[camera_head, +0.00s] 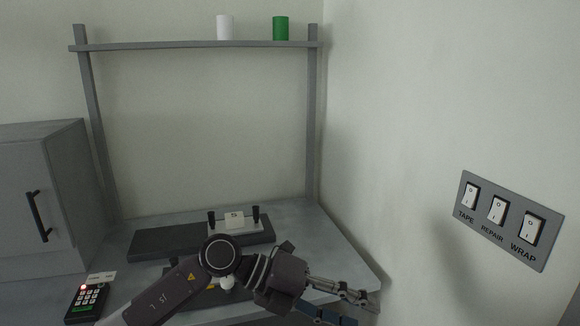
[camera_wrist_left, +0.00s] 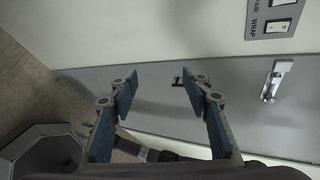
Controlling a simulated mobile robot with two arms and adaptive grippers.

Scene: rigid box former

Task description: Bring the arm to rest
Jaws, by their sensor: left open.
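My left arm (camera_head: 165,297) comes in from the lower left of the head view and stretches across the front of the worktop to the right. My left gripper (camera_head: 350,302) is at the worktop's right front corner, low in that view. In the left wrist view the two blue-padded fingers of the gripper (camera_wrist_left: 160,88) stand wide apart with nothing between them. Beyond them is a grey panel (camera_wrist_left: 235,110) with a small dark fitting (camera_wrist_left: 178,82) and a pale latch (camera_wrist_left: 271,82). My right gripper is in neither view.
The worktop (camera_head: 335,248) holds a dark machine (camera_head: 165,242) and a keypad (camera_head: 87,302) with a red light. A grey cabinet (camera_head: 60,190) stands left. A shelf (camera_head: 160,45) carries white (camera_head: 225,27) and green (camera_head: 280,28) cylinders. A switch panel (camera_head: 508,262) is on the right wall.

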